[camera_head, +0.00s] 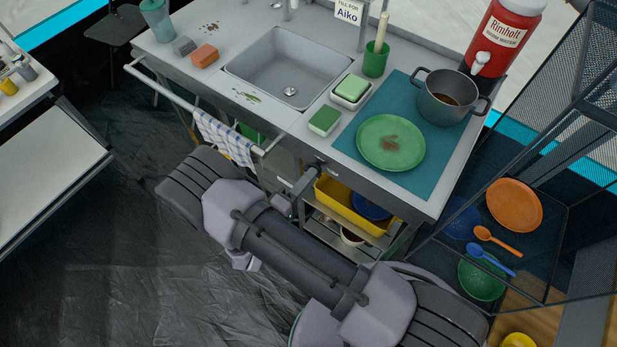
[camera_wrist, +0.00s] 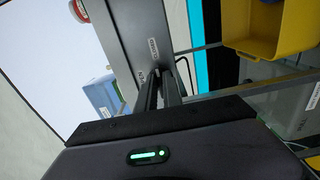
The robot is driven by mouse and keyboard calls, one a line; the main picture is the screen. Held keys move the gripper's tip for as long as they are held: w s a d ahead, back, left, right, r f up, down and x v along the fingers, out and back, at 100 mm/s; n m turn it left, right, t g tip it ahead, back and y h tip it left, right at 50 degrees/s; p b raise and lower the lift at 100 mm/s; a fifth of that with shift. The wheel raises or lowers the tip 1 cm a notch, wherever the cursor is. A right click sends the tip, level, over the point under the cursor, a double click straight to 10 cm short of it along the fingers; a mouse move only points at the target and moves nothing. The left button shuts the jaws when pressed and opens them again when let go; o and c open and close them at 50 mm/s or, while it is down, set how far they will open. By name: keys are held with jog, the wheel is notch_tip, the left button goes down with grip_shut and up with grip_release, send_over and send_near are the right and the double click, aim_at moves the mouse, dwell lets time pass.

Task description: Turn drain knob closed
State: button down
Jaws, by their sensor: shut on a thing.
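The drain knob (camera_head: 319,163) is a small dark piece on the front panel of the sink counter, below the green sponge. My gripper (camera_head: 308,181) reaches up to it from below, in front of the panel. In the wrist view, the fingers of my gripper (camera_wrist: 158,82) are close together against the grey panel, shut on the knob. The knob is mostly hidden between the fingers there, and I cannot tell which way it is turned. The sink basin (camera_head: 287,68) looks empty, with a round drain (camera_head: 290,91) in its floor.
A green plate (camera_head: 378,150) and a grey pot (camera_head: 437,108) sit on a teal mat (camera_head: 400,188). A checked towel (camera_head: 222,135) hangs on the front rail left of my gripper. A yellow bin (camera_head: 345,207) stands on the shelf below the counter, close to my arm.

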jog(key=c, duration=1.5)
grip_release()
jog(key=p+v, duration=0.3)
jog(key=v, duration=1.4)
jog(key=shift+s+a, duration=0.2)
